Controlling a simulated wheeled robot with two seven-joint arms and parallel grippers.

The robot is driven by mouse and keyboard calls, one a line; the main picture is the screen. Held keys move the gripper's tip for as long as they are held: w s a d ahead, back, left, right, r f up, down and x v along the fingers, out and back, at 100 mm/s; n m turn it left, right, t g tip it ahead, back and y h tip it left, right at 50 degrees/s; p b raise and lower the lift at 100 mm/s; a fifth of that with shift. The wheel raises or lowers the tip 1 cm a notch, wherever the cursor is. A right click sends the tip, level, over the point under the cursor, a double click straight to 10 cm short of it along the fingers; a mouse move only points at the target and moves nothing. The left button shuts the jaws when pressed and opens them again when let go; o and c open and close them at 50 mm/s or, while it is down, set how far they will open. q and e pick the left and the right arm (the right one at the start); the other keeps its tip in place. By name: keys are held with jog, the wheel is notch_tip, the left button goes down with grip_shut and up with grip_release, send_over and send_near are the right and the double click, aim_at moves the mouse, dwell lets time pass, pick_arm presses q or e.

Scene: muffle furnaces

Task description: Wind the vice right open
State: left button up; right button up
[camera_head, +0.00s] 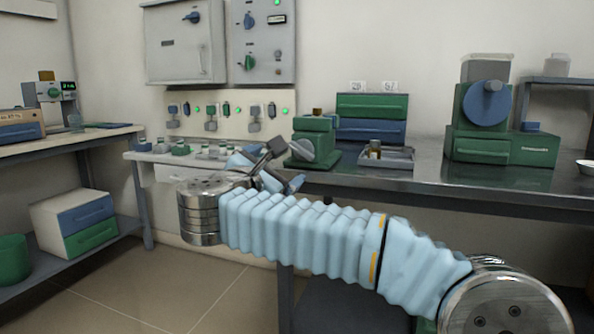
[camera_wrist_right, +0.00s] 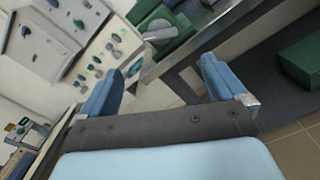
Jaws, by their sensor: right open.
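A green block-shaped device (camera_head: 314,128), which looks like the vice, stands at the left part of the metal bench. It has a grey, slanted handle-like part on its front (camera_head: 322,146). In the right wrist view a green body with a grey part, likely the same device (camera_wrist_right: 162,28), lies beyond the fingers at the top. My right gripper (camera_head: 268,172) is open and empty, in front of and left of the device, apart from it. Its two blue fingers (camera_wrist_right: 165,80) are spread wide. The vice's jaws cannot be made out. My left gripper is not in view.
A small metal tray (camera_head: 386,158) sits right of the device, before green and blue drawers (camera_head: 371,118). A larger green machine with a blue disc (camera_head: 486,103) stands farther right. A switch panel (camera_head: 228,118) is on the wall behind. The metal bench top (camera_head: 425,172) between tray and machine is clear.

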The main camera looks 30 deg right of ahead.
aim_at(299, 153)
jog(key=p+x, duration=0.1)
jog(key=x, duration=1.2)
jog(key=shift+w+d, duration=0.2)
jog(key=shift+w, duration=0.05)
jog(key=c, duration=1.1)
jog(key=shift+o, duration=0.2)
